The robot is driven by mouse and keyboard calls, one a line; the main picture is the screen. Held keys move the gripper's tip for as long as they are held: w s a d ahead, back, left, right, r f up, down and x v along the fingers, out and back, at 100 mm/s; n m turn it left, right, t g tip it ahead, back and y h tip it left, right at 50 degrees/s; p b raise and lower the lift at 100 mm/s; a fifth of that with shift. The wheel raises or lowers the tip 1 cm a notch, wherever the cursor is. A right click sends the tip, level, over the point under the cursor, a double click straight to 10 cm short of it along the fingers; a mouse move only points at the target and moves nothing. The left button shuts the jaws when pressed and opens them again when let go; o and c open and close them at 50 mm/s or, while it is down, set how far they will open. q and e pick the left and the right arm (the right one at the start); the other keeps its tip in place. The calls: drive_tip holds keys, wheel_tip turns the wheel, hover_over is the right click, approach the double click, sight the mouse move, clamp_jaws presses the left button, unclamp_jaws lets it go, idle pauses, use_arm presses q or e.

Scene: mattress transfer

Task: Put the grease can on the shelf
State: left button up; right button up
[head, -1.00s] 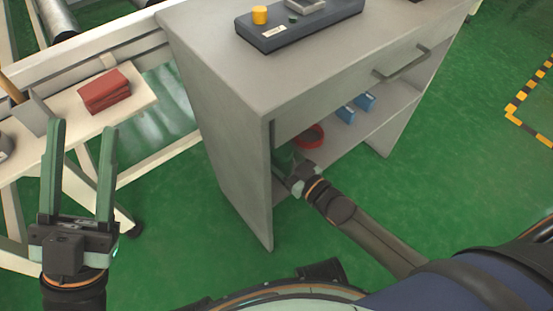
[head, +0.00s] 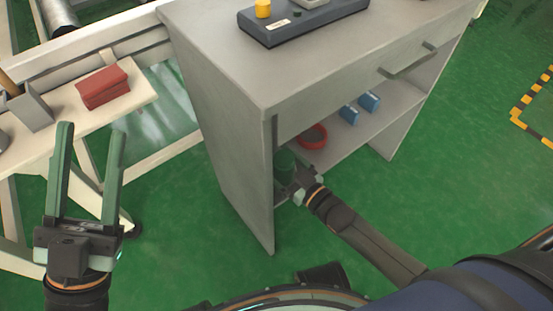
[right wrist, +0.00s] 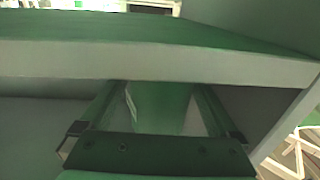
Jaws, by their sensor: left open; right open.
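The green grease can (head: 284,160) is at the near left end of the cabinet's open shelf (head: 352,146), partly hidden by the cabinet side and my right gripper. My right gripper (head: 291,178) is at the shelf opening. In the right wrist view its two fingers are open, one on each side of the can (right wrist: 160,106); I cannot tell whether they touch it. A board edge crosses that view and hides part of the can. The can's base is hidden. My left gripper (head: 88,172) is open and empty, pointing up over the floor left of the cabinet.
A red round container (head: 313,137) and blue boxes (head: 368,102) are on the shelf right of the can. The grey cabinet (head: 225,120) carries a control box (head: 290,28). A pale bench (head: 60,125) with a red block (head: 103,87) stands at left.

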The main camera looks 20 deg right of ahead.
sight(292, 174)
drive_tip(key=shift+r, duration=0.25)
drive_tip(key=p+v, duration=0.3)
drive_tip(key=v, duration=0.7)
drive_tip(key=shift+s+d+p, duration=0.2)
drive_tip(key=shift+s+p, duration=0.1)
drive_tip(key=shift+p, duration=0.05)
drive_tip(key=shift+s+d+f, duration=0.1)
drive_tip(key=shift+s+d, duration=0.2)
drive_tip(key=shift+s, duration=0.3)
